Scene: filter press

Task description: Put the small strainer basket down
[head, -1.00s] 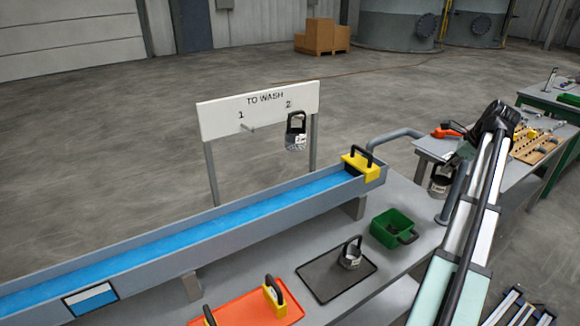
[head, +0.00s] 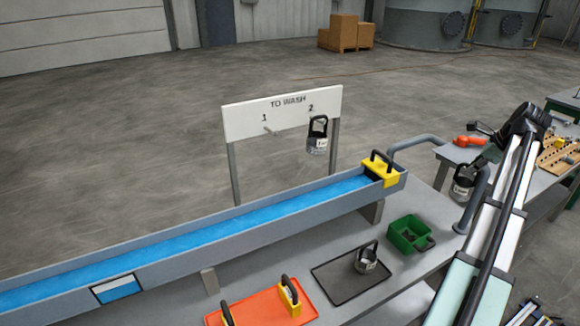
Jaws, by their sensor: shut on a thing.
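A grey strainer basket (head: 462,188) with a dark handle hangs at my gripper (head: 473,169), beside the grey pipe at the bench's right end. My gripper is shut on it; the fingertips are small and partly dark, so the exact grip on the handle is unclear. A second, similar basket (head: 366,265) with a black handle stands upright on a black tray (head: 330,284). A third basket (head: 317,145) hangs from hook 2 of the white "TO WASH" board (head: 240,122). Hook 1 (head: 268,131) is empty.
A blue-bottomed trough (head: 190,238) with a yellow handled block (head: 380,170) runs along the bench. A green bin (head: 407,233) and an orange tray (head: 262,310) with yellow handled blocks stand in front. The curved grey pipe (head: 474,205) rises near the held basket.

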